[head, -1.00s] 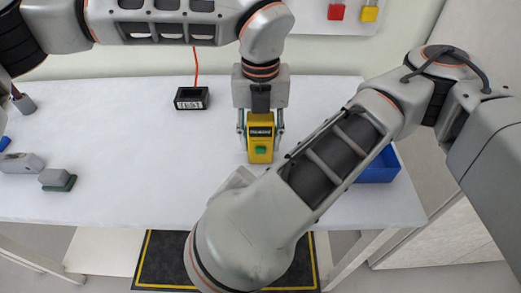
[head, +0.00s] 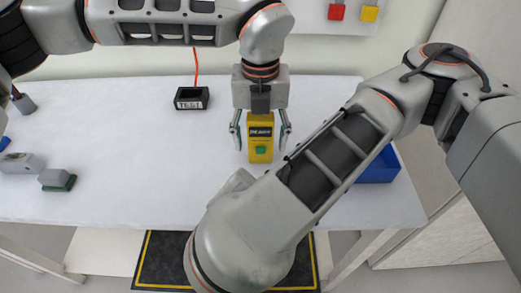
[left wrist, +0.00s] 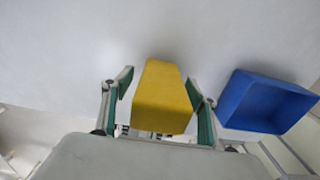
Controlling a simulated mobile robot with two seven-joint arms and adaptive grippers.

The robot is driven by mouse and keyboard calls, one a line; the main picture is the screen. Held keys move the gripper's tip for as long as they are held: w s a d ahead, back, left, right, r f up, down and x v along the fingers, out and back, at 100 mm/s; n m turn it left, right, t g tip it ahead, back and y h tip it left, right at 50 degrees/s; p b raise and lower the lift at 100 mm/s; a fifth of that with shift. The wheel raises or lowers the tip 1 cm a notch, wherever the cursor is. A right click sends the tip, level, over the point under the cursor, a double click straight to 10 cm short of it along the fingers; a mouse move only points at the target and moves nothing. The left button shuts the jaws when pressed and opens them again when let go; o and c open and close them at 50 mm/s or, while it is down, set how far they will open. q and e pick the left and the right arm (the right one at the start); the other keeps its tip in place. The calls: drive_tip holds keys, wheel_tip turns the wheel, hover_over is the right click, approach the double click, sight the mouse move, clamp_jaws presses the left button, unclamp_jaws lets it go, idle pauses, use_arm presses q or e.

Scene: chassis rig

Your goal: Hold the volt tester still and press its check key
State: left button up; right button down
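The volt tester (head: 260,130) is a yellow block standing upright on the table, with a dark label of white letters and a green key (head: 261,150) on its front. It also shows in the left wrist view (left wrist: 163,95). My left gripper (head: 260,140) is above it, pointing down, with its fingers on either side. The fingers are open, with a visible gap to the tester in the head view. My right arm crosses the front of the table, and its gripper cannot be made out.
A black TEST box (head: 191,98) with an orange cable stands at the back. A blue bin (head: 380,167) is to the right, partly behind my right arm. Grey parts (head: 22,163) and a grey block on a green base (head: 57,180) lie at the left. The middle-left table is clear.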

use_arm(q)
drive_tip(key=shift+r, duration=0.1)
wheel_tip(320, 180, up, 12)
drive_tip(key=shift+f, duration=0.1)
idle(0.5)
